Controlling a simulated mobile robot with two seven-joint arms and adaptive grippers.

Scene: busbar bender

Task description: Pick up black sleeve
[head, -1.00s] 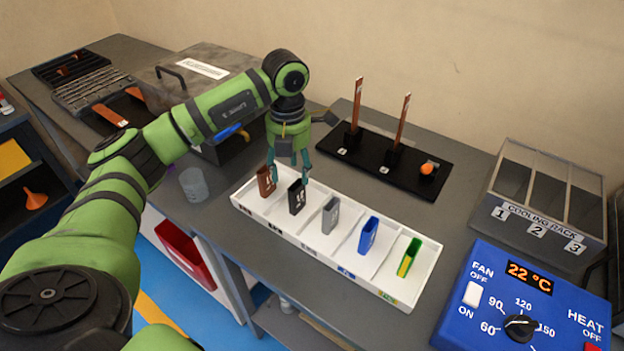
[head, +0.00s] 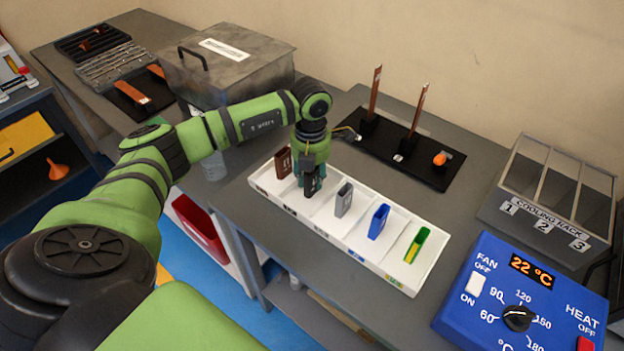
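The black sleeve (head: 310,187) stands upright in the second slot from the left of a white tray (head: 379,268). My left gripper (head: 311,178) is right above it, pointing down, with its teal fingers at the sleeve's upper part. The fingers and the gripper body hide much of the sleeve's top. I cannot tell whether the fingers are closed on it. My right gripper is not in view.
A brown sleeve (head: 283,163) stands close left of the gripper; grey (head: 343,199), blue (head: 378,222) and green-yellow (head: 417,245) sleeves stand to the right. Behind is a black board (head: 440,177) with two upright copper bars. A cooling rack (head: 548,217) and blue control panel (head: 485,318) are at right.

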